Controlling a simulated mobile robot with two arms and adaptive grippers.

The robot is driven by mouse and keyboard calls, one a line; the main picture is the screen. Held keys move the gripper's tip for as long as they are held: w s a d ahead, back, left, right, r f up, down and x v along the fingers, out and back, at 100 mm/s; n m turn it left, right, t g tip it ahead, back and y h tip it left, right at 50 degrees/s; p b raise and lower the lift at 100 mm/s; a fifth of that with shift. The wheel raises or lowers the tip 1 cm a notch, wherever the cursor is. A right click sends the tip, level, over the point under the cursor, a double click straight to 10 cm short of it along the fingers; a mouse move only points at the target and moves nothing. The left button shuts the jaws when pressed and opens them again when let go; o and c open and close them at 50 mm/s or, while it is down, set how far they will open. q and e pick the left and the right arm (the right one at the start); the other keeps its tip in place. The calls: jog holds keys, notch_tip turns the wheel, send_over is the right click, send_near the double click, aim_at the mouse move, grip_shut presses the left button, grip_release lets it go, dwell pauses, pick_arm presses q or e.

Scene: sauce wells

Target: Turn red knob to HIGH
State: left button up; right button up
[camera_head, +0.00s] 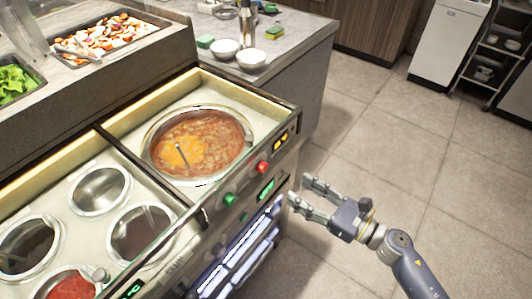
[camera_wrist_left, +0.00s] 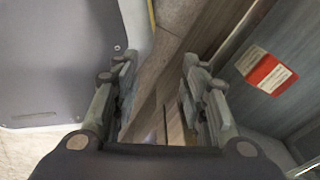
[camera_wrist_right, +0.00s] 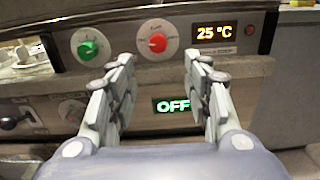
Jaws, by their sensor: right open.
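The red knob (camera_head: 262,167) sits on the front panel below the large round soup well (camera_head: 197,144). It also shows in the right wrist view (camera_wrist_right: 157,42), upper middle, with a white dial around it; its marks are too small to read. My right gripper (camera_head: 298,196) is open and empty, in front of the panel and apart from it; in the right wrist view the fingers (camera_wrist_right: 163,85) stand below the red knob. My left gripper (camera_wrist_left: 158,75) is open and empty in the left wrist view, and is not in the head view.
A green knob (camera_wrist_right: 89,46) is left of the red one. A display (camera_wrist_right: 214,33) reads 25 °C and another (camera_wrist_right: 173,105) reads OFF. Several smaller wells (camera_head: 101,190) are at the left. Bowls (camera_head: 224,49) stand on the back counter. The floor at right is clear.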

aim_at(265, 170)
jog(key=x, duration=0.3)
jog(key=p+x, duration=0.1)
jog(key=x, duration=0.2)
jog(key=p+x, duration=0.1)
jog(key=x, duration=0.2)
jog(key=shift+w+a+r, duration=0.15)
jog(key=shift+a+r, duration=0.15)
jog(key=shift+w+a+f+p, duration=0.1)
jog(key=shift+w+a+p, duration=0.2)
jog(key=shift+a, duration=0.1)
pick_arm(q)
jog(key=r, duration=0.1)
jog(key=s+d+r, duration=0.1)
jog(key=shift+r, duration=0.3)
jog(key=shift+s+d, duration=0.1)
jog(key=shift+s, duration=0.35)
pick_arm(e)
jog(key=shift+s, duration=0.1)
jog(key=c, duration=1.1)
